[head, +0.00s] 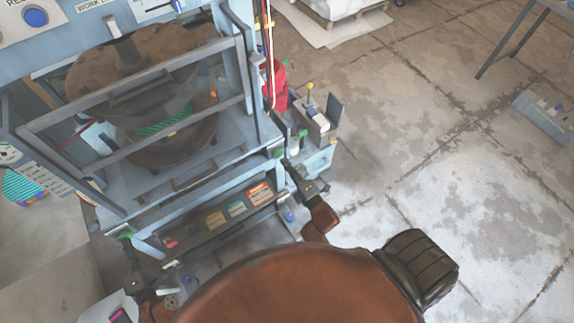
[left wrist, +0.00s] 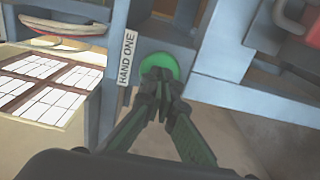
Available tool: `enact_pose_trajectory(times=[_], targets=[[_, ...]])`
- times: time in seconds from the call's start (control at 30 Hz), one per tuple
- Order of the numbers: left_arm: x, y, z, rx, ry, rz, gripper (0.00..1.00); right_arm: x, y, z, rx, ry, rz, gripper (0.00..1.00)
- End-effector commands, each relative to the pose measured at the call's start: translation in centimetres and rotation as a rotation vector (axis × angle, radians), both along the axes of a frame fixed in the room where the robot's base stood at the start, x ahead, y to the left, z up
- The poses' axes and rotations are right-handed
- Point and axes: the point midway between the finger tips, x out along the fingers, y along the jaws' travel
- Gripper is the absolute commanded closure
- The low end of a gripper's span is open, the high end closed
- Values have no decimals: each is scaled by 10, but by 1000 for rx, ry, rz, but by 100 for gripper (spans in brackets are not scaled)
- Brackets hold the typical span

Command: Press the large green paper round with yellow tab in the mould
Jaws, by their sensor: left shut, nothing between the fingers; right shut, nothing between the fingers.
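The green striped paper round (head: 165,122) with a yellow tab (head: 172,134) lies on the brown round lower mould (head: 180,150) inside the press, partly hidden by the guard bars. The brown upper plate (head: 88,72) hangs above it, with a gap between. My left gripper (head: 128,250) is shut and empty at the press's lower left front corner. In the left wrist view its fingertips (left wrist: 157,76) are over a green button (left wrist: 180,62) beside a "HAND ONE" label (left wrist: 126,58); contact is unclear. My right gripper (head: 287,164) is shut and empty, close to another green button (head: 277,152).
A grey guard frame (head: 75,108) crosses the press front. A shelf with coloured cards (head: 215,219) is below. Colourful rounds (head: 22,190) are at the left. A red container (head: 277,85) and a small lever unit (head: 312,115) stand at the right.

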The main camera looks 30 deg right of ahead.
Motion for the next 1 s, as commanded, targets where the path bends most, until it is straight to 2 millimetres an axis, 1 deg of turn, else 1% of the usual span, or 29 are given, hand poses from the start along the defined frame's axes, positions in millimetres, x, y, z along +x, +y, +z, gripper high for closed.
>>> enact_pose_trajectory(times=[1.0], targets=[[0, 0, 0, 0, 0, 0, 100, 25, 0, 0, 0, 0, 1, 100]])
